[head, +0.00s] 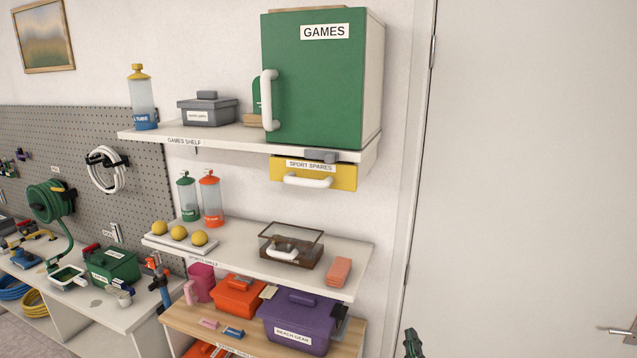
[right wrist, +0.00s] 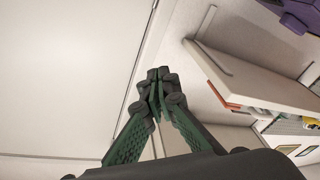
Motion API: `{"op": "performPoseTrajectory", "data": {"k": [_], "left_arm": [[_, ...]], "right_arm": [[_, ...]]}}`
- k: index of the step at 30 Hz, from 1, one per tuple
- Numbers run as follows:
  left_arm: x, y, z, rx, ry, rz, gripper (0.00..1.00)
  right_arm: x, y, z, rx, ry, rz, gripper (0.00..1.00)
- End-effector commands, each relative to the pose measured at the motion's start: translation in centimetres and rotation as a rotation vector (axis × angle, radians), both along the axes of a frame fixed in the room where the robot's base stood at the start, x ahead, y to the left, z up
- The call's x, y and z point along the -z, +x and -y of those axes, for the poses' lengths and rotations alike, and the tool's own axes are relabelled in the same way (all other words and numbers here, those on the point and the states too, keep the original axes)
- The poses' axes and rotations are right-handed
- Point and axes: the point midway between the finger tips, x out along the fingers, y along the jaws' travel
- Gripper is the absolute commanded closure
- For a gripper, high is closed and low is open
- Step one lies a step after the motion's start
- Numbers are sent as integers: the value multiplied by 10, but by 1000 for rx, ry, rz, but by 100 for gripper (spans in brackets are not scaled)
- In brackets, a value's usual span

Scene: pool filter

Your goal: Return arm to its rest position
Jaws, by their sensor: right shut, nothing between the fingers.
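My right gripper (head: 413,343) shows only in part at the bottom edge of the head view, right of the shelves and in front of the white wall. In the right wrist view its green fingers (right wrist: 158,95) meet at the dark tips, shut with nothing between them. It is apart from the shelves and touches nothing that I can see. My left gripper is not in view.
A games shelf (head: 220,136) holds a green cabinet (head: 312,85), with a yellow drawer (head: 340,177) below. A lower shelf (head: 335,250) stands above a wooden shelf with a purple box (head: 297,322). A white door (head: 530,160) is at right. Free room lies before the door.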

Motion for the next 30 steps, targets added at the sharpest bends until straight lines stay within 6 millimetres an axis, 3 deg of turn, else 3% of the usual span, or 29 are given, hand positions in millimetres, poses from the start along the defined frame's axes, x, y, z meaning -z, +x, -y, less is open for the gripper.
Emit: {"op": "performPoseTrajectory", "data": {"k": [1,8,12,15,21,30], "left_arm": [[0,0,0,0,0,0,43],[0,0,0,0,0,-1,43],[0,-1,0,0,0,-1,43],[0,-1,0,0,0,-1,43],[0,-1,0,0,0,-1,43],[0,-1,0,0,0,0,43]], "right_arm": [[33,-12,20,34,44,-77,100],[169,-87,86,163,219,-422,100],[242,-154,111,229,314,-638,100],[286,-208,121,266,376,-791,100],[336,-295,126,306,462,-1012,100],[368,-386,121,330,539,-1226,100]]}}
